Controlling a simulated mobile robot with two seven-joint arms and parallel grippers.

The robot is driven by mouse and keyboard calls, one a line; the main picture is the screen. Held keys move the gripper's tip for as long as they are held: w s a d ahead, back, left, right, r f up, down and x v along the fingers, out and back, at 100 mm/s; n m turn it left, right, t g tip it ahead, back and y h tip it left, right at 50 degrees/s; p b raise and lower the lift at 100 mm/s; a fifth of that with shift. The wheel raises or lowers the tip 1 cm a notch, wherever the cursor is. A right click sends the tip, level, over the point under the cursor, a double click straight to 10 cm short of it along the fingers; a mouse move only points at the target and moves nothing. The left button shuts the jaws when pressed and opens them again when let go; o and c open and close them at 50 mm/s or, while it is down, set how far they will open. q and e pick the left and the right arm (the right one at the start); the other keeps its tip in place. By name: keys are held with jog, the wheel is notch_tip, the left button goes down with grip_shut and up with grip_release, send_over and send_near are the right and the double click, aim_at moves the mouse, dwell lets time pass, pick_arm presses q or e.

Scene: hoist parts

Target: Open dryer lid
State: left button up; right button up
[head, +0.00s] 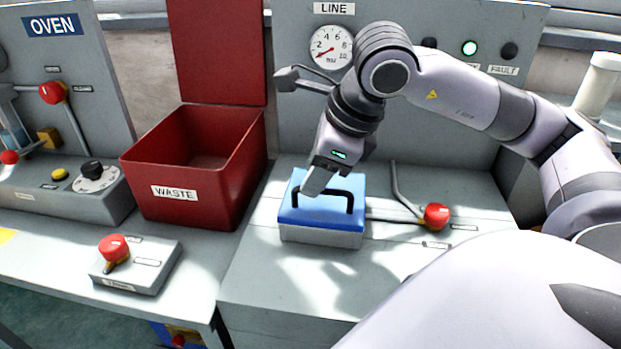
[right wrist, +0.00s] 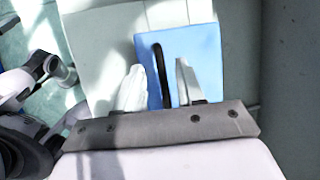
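The dryer is a low grey box with a blue lid (head: 325,213) and a black bar handle (head: 349,198). The lid lies closed on the box. My right gripper (head: 322,180) points down at the lid from above. In the right wrist view its fingers (right wrist: 158,85) are apart, with the black handle (right wrist: 161,62) showing between them over the blue lid (right wrist: 207,50). I cannot tell whether either finger touches the handle. In that view, parts of my other arm appear at the left edge, and its finger state is unclear.
A red-knobbed lever (head: 436,216) stands right of the dryer. A red waste bin (head: 190,213) is at its left. A grey switch box with a red knob (head: 113,247) sits on the left bench. The line panel (head: 290,125) rises behind. The bench front is clear.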

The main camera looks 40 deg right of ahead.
jog(key=shift+x, duration=0.95)
grip_shut()
jog(key=shift+w+r, duration=0.1)
